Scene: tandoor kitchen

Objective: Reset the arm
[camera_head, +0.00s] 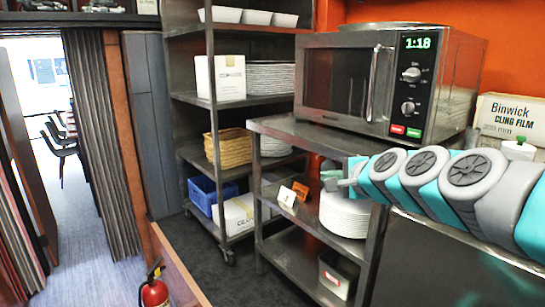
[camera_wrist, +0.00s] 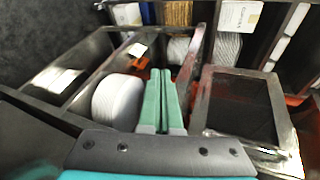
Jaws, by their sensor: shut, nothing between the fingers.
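My arm reaches in from the right in the head view, in front of the steel rack. My gripper (camera_head: 340,180) is at its left end, small and partly unclear there. In the wrist view my gripper (camera_wrist: 160,74) shows two green fingers lying side by side, shut and empty. The fingers point toward the rack shelves, with a stack of white plates (camera_wrist: 118,102) to their left and the microwave (camera_wrist: 242,106) to their right. I cannot tell how far the fingertips are from the rack.
The microwave (camera_head: 390,82) stands on the low steel rack (camera_head: 290,129), with stacked plates (camera_head: 345,214) below. A taller shelf unit (camera_head: 188,101) stands behind. A cling film box (camera_head: 510,115) is at the right. A red fire extinguisher (camera_head: 154,292) stands at the bottom left, near open floor (camera_head: 92,235).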

